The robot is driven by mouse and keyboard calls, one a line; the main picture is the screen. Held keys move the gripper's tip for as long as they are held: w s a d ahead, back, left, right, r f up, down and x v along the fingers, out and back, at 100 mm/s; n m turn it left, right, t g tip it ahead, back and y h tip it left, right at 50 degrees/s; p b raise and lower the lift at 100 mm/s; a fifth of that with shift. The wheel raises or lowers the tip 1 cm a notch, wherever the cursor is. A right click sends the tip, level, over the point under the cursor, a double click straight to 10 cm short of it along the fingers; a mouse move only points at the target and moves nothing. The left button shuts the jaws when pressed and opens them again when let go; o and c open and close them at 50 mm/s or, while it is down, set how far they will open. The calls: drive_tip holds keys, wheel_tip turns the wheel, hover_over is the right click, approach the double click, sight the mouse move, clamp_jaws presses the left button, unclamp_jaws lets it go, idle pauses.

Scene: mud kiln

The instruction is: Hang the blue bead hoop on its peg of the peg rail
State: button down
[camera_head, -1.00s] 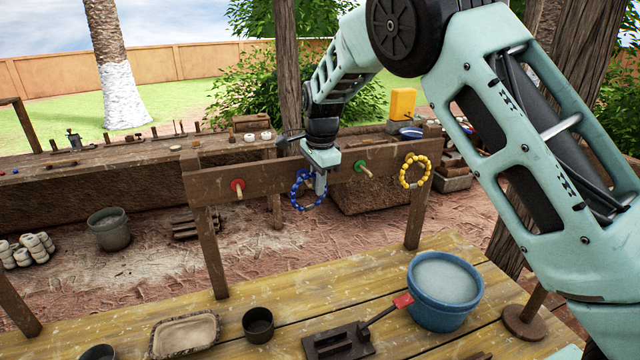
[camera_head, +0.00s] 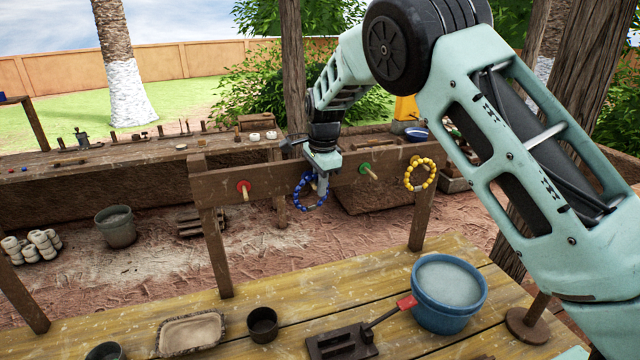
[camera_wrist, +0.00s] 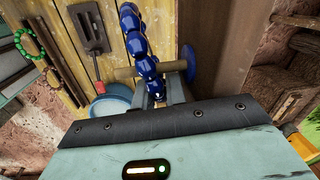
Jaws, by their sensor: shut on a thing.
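My gripper (camera_head: 322,186) is shut on the blue bead hoop (camera_head: 298,194), at the front of the wooden peg rail (camera_head: 275,183). In the wrist view the hoop's beads (camera_wrist: 133,30) run up from between the jaws (camera_wrist: 165,95). The wooden peg (camera_wrist: 124,73) with a blue disc (camera_wrist: 191,62) at its base lies right by the jaws, and the beads cross in front of it. I cannot tell whether the peg passes through the hoop. In the head view this peg is mostly hidden by my gripper.
The rail also has a red-disc peg (camera_head: 244,188), a green-disc peg (camera_head: 368,171) and a yellow bead hoop (camera_head: 407,178) at its right. Below stands a plank table (camera_head: 290,310) with a blue bucket (camera_head: 417,305), a dark cup (camera_head: 262,325) and a trowel (camera_head: 342,343).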

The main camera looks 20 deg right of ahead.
drive_tip(key=c, duration=1.4)
unclamp_jaws()
drive_tip(key=shift+o, duration=0.2)
drive_tip(key=shift+r, duration=0.15)
